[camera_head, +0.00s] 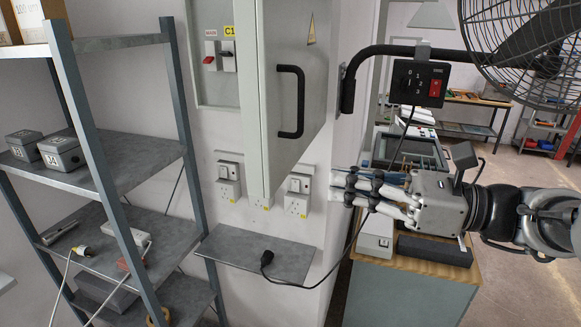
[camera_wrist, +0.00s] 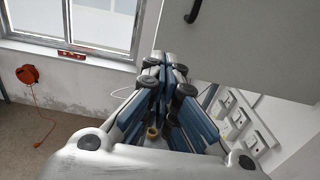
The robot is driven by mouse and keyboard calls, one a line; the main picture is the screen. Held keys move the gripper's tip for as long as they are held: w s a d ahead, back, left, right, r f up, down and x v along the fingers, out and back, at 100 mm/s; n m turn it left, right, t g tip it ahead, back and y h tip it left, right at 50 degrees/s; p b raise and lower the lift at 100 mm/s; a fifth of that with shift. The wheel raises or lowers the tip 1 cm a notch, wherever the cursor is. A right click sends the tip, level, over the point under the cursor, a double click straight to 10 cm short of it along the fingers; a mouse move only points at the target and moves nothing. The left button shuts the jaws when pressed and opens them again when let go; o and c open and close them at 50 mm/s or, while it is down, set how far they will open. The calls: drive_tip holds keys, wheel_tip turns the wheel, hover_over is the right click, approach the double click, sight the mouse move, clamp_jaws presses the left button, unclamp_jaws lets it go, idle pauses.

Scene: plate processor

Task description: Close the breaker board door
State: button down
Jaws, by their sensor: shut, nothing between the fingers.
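The breaker board door (camera_head: 290,85) stands swung open, out from the wall, with a black handle (camera_head: 292,102) on its face. The breaker board (camera_head: 214,60) shows to its left, with red and dark switches. My gripper (camera_head: 340,186) is shut and empty, to the right of the door and below the handle, apart from both. In the wrist view the door (camera_wrist: 250,50) fills the upper right, with part of its handle (camera_wrist: 193,12) at the top edge. My shut fingers (camera_wrist: 165,75) point towards its lower left edge.
Wall sockets (camera_head: 298,195) and a small grey shelf (camera_head: 260,252) with a black plug lie below the door. A metal rack (camera_head: 120,165) stands at left. A fan (camera_head: 520,50) on a black wall bracket hangs above my arm. A bench (camera_head: 420,262) lies beneath my gripper.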

sight(273, 173)
drive_tip(key=x, duration=0.8)
drive_tip(key=shift+w+a, duration=0.2)
drive_tip(key=shift+a, duration=0.05)
drive_tip(key=shift+a, duration=0.1)
